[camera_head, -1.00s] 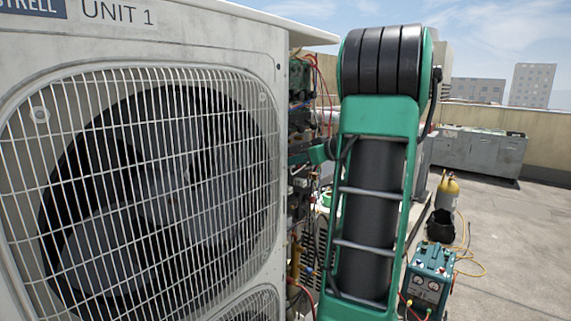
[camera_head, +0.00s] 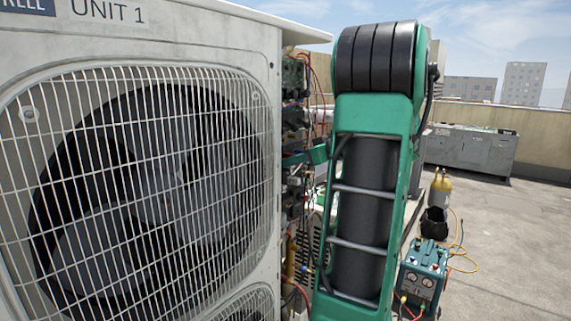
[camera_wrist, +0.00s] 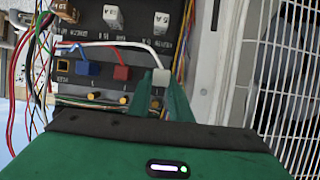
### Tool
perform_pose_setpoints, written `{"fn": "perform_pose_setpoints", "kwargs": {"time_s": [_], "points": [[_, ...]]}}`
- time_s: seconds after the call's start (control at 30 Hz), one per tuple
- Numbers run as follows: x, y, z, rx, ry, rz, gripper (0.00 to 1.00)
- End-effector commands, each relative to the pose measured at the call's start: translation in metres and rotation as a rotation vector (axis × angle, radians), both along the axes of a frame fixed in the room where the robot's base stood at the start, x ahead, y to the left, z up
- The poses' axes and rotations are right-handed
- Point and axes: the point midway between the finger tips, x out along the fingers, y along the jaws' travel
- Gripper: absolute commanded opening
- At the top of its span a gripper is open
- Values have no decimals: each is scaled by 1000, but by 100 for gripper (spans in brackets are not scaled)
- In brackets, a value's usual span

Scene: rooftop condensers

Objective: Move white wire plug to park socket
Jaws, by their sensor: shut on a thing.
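In the wrist view, my gripper (camera_wrist: 162,92) is shut on the white wire plug (camera_wrist: 160,77), with one green finger on each side. Its white wire (camera_wrist: 110,44) bends away up and left. The plug is at the right end of a row on a dark terminal block (camera_wrist: 135,52), beside a red plug (camera_wrist: 121,72) and a blue plug (camera_wrist: 88,68). I cannot tell whether it is seated. An empty-looking socket (camera_wrist: 63,66) with a yellowish rim is at the row's left end. The labels are too small to read, so I cannot tell which socket is park.
White blocks (camera_wrist: 113,16) stand on the strip above. Loose coloured wires (camera_wrist: 35,70) hang at the left. The condenser's fan grille (camera_wrist: 295,75) is at the right. In the head view, my arm covers much of the open side; a teal machine (camera_head: 423,272) stands on the roof.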

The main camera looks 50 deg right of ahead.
Motion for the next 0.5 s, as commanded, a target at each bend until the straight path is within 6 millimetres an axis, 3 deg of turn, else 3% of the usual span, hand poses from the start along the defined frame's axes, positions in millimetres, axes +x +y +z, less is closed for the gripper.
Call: {"fn": "perform_pose_setpoints", "kwargs": {"time_s": [0.5], "points": [[-3, -1, 0, 0, 0, -1, 0]]}}
